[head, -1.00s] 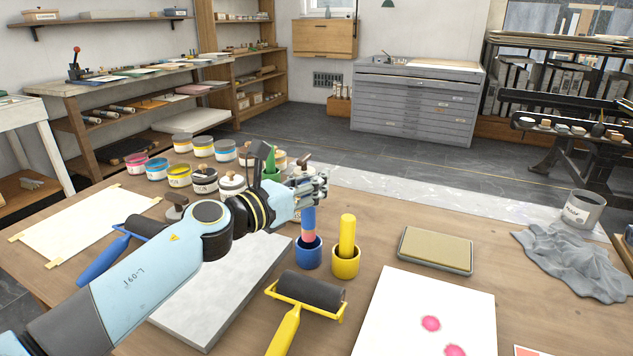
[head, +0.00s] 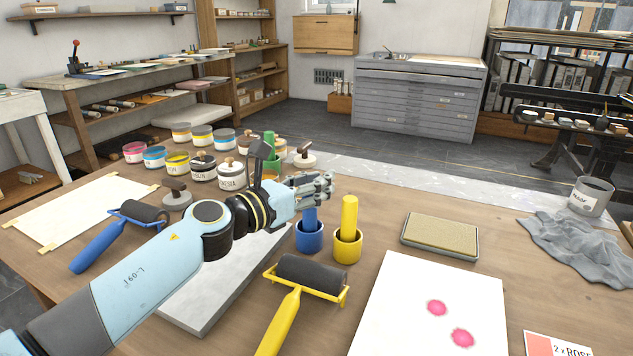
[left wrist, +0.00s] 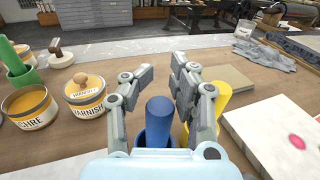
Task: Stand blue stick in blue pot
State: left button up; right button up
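The blue stick (head: 309,218) stands upright with its lower end inside the blue pot (head: 309,238). Its pink part is out of sight. In the left wrist view the stick (left wrist: 159,118) rises between my fingers, with the pot (left wrist: 150,141) partly hidden below it. My left gripper (head: 318,185) is at the stick's upper end. In the left wrist view its fingers (left wrist: 166,78) are apart, with gaps on both sides of the stick, so it looks open. My right gripper is not in view.
A yellow stick (head: 349,218) stands in a yellow pot (head: 348,248) close to the right. A yellow-handled roller (head: 310,274) lies in front. An ink pad (head: 440,236) and printed sheet (head: 430,310) lie to the right. Several ink tins (head: 232,176) stand behind my arm.

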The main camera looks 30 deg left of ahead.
pick_arm(q)
jog(key=shift+o, duration=0.8)
jog(key=v, duration=1.2)
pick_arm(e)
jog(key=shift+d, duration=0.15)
